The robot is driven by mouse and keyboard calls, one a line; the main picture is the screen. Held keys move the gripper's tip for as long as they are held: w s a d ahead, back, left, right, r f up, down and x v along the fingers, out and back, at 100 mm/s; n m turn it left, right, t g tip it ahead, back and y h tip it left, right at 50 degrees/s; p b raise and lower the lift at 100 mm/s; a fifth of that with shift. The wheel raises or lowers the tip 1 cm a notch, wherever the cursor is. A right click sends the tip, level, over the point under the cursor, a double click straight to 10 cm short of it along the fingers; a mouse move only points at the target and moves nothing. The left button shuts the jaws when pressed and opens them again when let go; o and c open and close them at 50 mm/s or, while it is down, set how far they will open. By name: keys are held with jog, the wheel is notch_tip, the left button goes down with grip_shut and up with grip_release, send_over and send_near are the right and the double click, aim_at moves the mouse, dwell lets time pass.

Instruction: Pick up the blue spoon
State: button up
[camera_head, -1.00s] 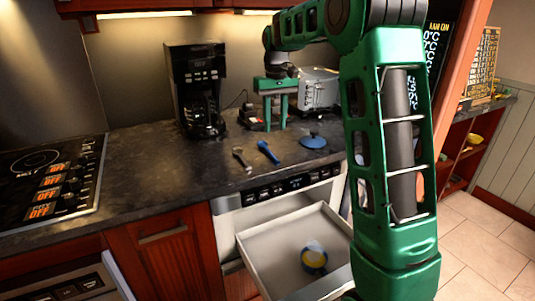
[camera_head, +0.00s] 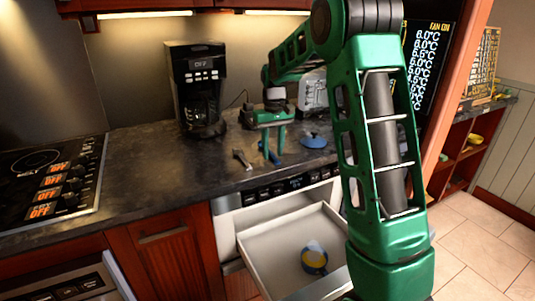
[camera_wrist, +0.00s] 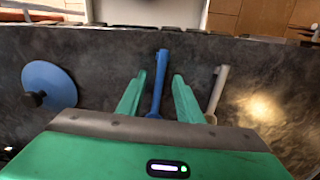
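The blue spoon (camera_head: 274,158) lies on the dark counter, partly hidden by my gripper in the head view. In the wrist view the blue spoon (camera_wrist: 160,75) points away from me, with its handle end beyond my fingertips. My gripper (camera_head: 273,153) is above the spoon. In the wrist view my gripper (camera_wrist: 159,75) is open, with one green finger on each side of the spoon and a gap on both sides. I cannot tell how far the fingertips are above the counter.
A grey spoon (camera_head: 241,158) lies just left of the blue one; in the wrist view it is close to the right finger. A blue lid (camera_head: 314,141) lies to the right. A coffee maker (camera_head: 197,90) stands behind. An open drawer (camera_head: 285,245) holds a blue-and-yellow cup (camera_head: 314,260).

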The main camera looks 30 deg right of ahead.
jog(key=shift+f, duration=0.3)
jog(key=shift+c, duration=0.4)
grip_shut()
